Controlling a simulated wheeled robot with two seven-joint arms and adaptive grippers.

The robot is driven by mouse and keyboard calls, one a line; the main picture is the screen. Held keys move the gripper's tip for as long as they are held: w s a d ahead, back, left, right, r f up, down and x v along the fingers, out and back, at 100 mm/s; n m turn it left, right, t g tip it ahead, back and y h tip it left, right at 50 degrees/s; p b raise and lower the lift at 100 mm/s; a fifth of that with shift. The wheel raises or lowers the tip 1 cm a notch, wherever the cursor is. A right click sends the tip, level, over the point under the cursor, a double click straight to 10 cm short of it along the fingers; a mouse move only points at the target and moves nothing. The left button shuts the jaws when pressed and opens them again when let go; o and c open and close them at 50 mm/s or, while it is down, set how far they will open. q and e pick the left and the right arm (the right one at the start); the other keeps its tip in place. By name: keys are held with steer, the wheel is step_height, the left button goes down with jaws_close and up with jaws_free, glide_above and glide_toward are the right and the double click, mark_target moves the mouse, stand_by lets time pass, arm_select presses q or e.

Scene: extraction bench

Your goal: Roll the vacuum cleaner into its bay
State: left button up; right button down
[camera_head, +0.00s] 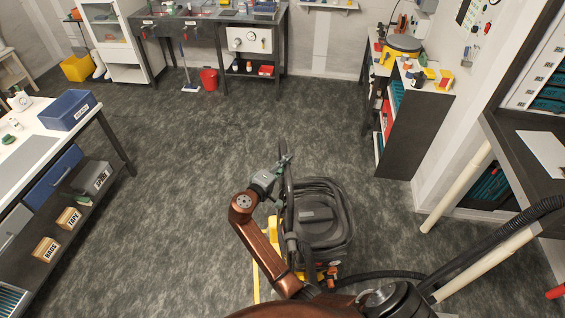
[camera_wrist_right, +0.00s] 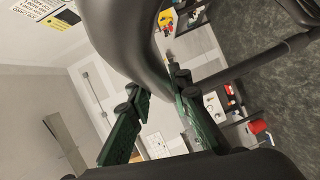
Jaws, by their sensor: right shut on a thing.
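The vacuum cleaner (camera_head: 318,214) stands on the floor in front of me in the head view, with a dark grey top and a yellow lower part. A dark hose or handle tube (camera_wrist_right: 135,45) rises along its left side. My right gripper (camera_head: 283,165) is at the upper end of this tube, shut on it. The right wrist view shows the dark tube at the green fingers (camera_wrist_right: 155,90). My copper right arm hides part of the cleaner's left side. A yellow floor line (camera_head: 256,283) shows left of the cleaner; I cannot tell whether it marks the bay. My left gripper is out of view.
A workbench with a blue bin (camera_head: 68,110) and labelled boxes stands at left. A dark shelf unit (camera_head: 412,125) and a desk (camera_head: 520,150) stand at right. A red bucket (camera_head: 209,79) and a mop are at the back. The middle floor is clear.

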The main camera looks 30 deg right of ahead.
steer(key=shift+w+a+f, duration=0.1)
steer(key=shift+a, duration=0.15)
